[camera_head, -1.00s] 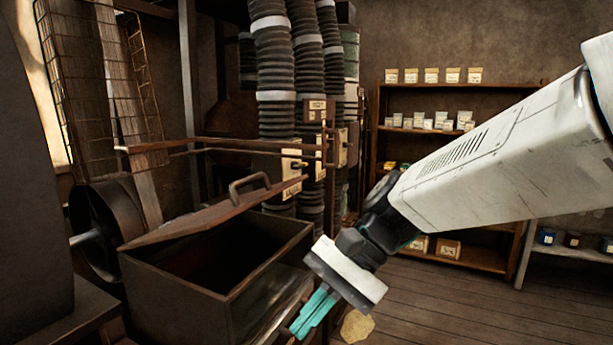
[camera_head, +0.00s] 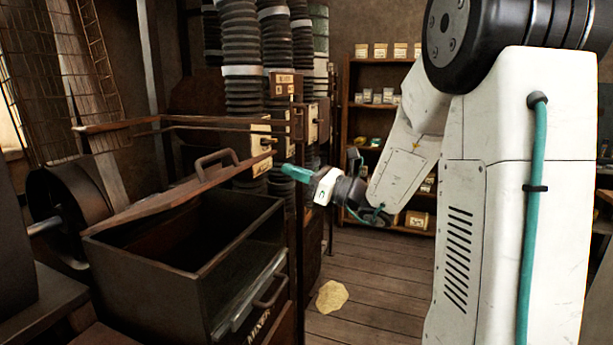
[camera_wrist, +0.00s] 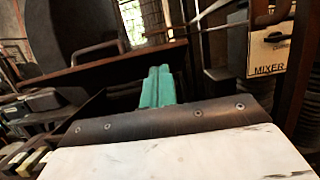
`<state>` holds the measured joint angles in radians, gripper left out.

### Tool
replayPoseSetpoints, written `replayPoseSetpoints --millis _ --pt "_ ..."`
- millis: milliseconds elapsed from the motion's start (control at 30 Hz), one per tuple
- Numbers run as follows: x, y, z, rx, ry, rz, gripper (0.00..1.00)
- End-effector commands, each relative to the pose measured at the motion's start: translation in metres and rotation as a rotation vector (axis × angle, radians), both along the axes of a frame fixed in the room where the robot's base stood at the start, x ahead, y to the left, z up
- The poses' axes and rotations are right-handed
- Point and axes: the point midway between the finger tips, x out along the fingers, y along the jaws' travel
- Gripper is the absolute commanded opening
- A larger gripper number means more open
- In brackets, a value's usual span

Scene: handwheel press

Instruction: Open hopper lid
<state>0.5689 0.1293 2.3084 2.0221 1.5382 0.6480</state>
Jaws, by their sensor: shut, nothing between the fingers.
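The hopper (camera_head: 165,292) is a dark metal box at the lower left in the head view. Its rusty brown lid (camera_head: 185,195) is tilted up from the box, leaving a dark gap below it. A curved handle (camera_head: 215,157) stands on the lid. My gripper (camera_head: 290,172) has teal fingers held together, with nothing between them. It is in the air just right of the lid's raised right end; I cannot tell if it touches. In the wrist view the teal fingers (camera_wrist: 158,88) point at the brown lid edge (camera_wrist: 110,66), with the handle (camera_wrist: 95,52) beyond.
A drawer-like front with a handle (camera_head: 270,292) is below the hopper's right side, marked MIXER. Ribbed hoses (camera_head: 242,60) and a brown rail (camera_head: 180,122) stand behind. A yellowish patch (camera_head: 331,296) lies on the wooden floor. Shelves (camera_head: 385,80) stand at the back.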

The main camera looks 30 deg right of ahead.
Motion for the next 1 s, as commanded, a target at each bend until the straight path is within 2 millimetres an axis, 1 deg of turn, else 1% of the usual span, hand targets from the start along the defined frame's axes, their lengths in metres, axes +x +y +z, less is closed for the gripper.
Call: replayPoseSetpoints --millis 33,200,300,400,533,867,1000 --pt "0.009 0.008 0.003 -0.001 -0.002 0.006 0.0" --pt "0.035 0.027 0.014 -0.001 -0.002 0.004 0.0" --pt "0.04 0.03 0.029 -0.003 -0.004 0.002 0.0" --pt "0.044 0.033 0.038 -0.002 -0.001 0.001 0.0" --pt "0.047 0.035 0.044 -0.002 -0.001 0.0 0.0" --pt "0.048 0.035 0.045 -0.002 0.0 0.001 0.0" --pt "0.048 0.032 0.048 -0.006 0.004 -0.004 0.0"
